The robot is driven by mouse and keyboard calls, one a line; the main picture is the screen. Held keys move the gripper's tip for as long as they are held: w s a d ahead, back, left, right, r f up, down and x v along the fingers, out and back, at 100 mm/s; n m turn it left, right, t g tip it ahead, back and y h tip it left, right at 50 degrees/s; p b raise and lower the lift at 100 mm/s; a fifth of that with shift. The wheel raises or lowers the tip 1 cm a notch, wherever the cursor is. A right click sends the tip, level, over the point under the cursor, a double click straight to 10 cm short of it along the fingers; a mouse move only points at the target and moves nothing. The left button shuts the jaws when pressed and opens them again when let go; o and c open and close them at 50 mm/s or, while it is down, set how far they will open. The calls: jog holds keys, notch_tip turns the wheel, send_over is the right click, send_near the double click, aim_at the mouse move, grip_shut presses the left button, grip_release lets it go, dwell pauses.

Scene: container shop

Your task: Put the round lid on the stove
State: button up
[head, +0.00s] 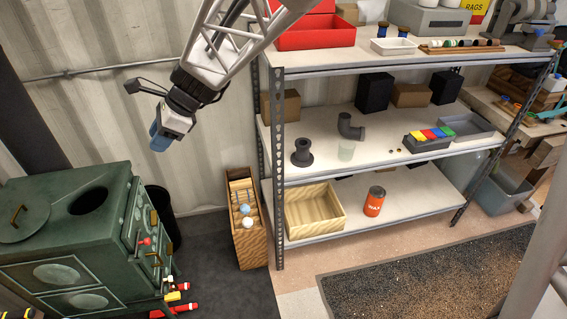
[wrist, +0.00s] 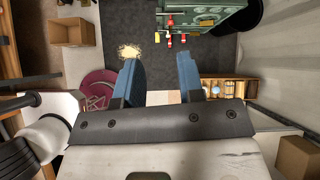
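The round lid (head: 22,224) is dark green with a brass-coloured handle. It lies on the top of the green stove (head: 120,185) at the left of the head view, left of a round open hole (head: 87,201). My gripper (head: 160,138) hangs in the air above and to the right of the stove, apart from it. In the wrist view my gripper (wrist: 158,62) has its two blue fingers spread with nothing between them. The stove (wrist: 205,16) shows there only in part at the top, and I cannot make out the lid.
A metal shelf unit (head: 278,170) stands on the right, holding boxes, pipe parts and a red can (head: 374,201). A wooden box (head: 249,247) with bottles stands beside it. A black bin (head: 163,215) is behind the stove. Red and yellow items (head: 176,297) lie by the stove's front.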

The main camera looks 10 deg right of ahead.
jog(key=s+d+n+t+h, duration=0.1)
jog(key=s+d+n+h, duration=0.3)
jog(key=s+d+n, duration=0.4)
jog(key=s+d+r+n+t+h, duration=0.1)
jog(key=s+d+n+h, duration=0.3)
jog(key=s+d, duration=1.3)
jog(key=d+n, duration=0.4)
jog(key=d, duration=0.3)
jog(key=shift+s+t+h, duration=0.25)
jog(key=shift+t+h, duration=0.05)
